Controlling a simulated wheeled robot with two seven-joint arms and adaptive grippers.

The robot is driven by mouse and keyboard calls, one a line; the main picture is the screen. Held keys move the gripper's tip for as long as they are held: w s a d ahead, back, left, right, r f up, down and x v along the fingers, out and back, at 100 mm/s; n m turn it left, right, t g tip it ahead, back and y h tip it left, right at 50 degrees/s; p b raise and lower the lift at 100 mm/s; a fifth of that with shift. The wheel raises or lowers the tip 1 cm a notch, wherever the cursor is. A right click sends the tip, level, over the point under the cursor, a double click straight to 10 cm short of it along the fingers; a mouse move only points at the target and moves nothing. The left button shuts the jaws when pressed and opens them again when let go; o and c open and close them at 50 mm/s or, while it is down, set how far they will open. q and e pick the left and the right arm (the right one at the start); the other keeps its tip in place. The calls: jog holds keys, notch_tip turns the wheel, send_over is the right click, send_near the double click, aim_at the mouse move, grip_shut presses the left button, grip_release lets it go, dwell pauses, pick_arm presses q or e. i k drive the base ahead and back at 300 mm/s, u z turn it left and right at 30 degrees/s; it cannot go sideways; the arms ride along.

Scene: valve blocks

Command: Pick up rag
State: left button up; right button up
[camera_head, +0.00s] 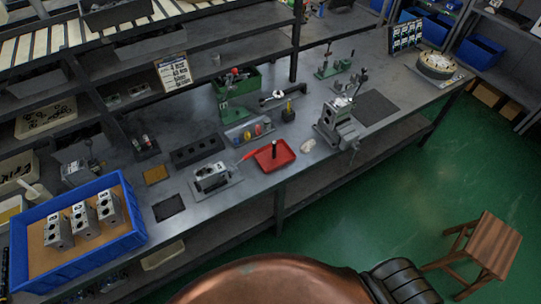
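A small, pale, crumpled thing that looks like the rag (308,146) lies on the grey metal workbench (325,163). It is just right of a red tray (276,154) and left of a grey vise-like fixture (336,124). It is small in the view, so its folds are hard to make out. Neither of my grippers shows in the head view. Nothing is seen touching the rag.
A blue crate (78,272) with grey valve blocks stands at the bench's left end. Another valve block (211,177) sits on a plate left of the red tray. A dark mat (375,108) lies right of the vise. A wooden stool (490,245) stands on the green floor.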

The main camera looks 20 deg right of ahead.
aim_at(308, 145)
jog(key=z, duration=1.2)
